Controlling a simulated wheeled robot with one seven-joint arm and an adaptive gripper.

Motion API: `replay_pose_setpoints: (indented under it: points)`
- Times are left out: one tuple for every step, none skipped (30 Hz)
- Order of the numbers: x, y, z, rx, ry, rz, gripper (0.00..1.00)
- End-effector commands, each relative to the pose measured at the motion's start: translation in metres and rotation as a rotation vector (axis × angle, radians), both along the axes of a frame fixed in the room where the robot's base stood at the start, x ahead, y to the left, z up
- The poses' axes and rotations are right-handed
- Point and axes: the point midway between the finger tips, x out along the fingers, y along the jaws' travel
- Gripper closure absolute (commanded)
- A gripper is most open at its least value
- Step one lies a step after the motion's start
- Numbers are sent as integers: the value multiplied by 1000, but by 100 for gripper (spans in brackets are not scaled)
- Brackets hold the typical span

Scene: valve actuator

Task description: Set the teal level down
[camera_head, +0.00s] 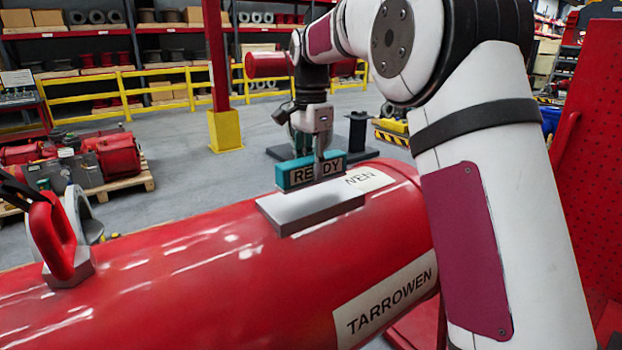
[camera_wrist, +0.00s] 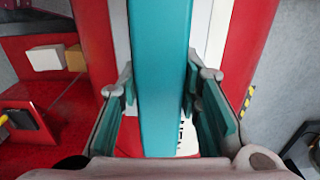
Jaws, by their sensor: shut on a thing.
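The teal level (camera_head: 298,183) is a long bar with a dark "READY" label on its side. My gripper (camera_head: 322,150) is shut on it from above, near its middle. In the wrist view the level (camera_wrist: 161,60) runs top to bottom between the two fingers of my gripper (camera_wrist: 161,85). A flat grey plate (camera_head: 310,208) lies on top of the red cylinder (camera_head: 200,260). The level shows just behind and above the plate's far edge in the head view. I cannot tell the gap between them. The finger partly covers the label.
A red lifting eye (camera_head: 52,235) stands on the cylinder at left. White "TARROWEN" labels (camera_head: 386,300) mark the cylinder. A red post with a yellow foot (camera_head: 224,131), a pallet with red machinery (camera_head: 105,160) and yellow railings (camera_head: 90,90) stand behind. A red perforated panel (camera_head: 592,150) is at right.

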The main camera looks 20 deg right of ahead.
Motion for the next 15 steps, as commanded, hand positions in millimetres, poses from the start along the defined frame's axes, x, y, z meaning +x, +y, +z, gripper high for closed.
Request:
replay_pose_setpoints:
  points:
    - [1, -1, -1, 0, 0, 0, 100]
    - [1, -1, -3, 0, 1, 0, 100]
    - [0, -1, -8, -1, 2, 0, 100]
    - [-1, -1, -12, 0, 3, 0, 100]
    - [-1, -1, -16, 0, 3, 0, 100]
    - [-1, -1, -21, 0, 2, 0, 100]
    - [-1, -1, -25, -1, 2, 0, 100]
    - [-1, -1, -28, 0, 1, 1, 100]
    - [0, -1, -31, 0, 1, 1, 100]
    - [0, -1, -33, 0, 0, 1, 100]
    - [0, -1, -34, -1, 0, 0, 100]
    - [1, -1, -34, -1, -1, 0, 100]
    - [1, -1, -35, 0, -2, 0, 100]
    - [1, -1, -35, 0, -2, 0, 100]
    - [1, -1, -35, 0, -2, 0, 100]
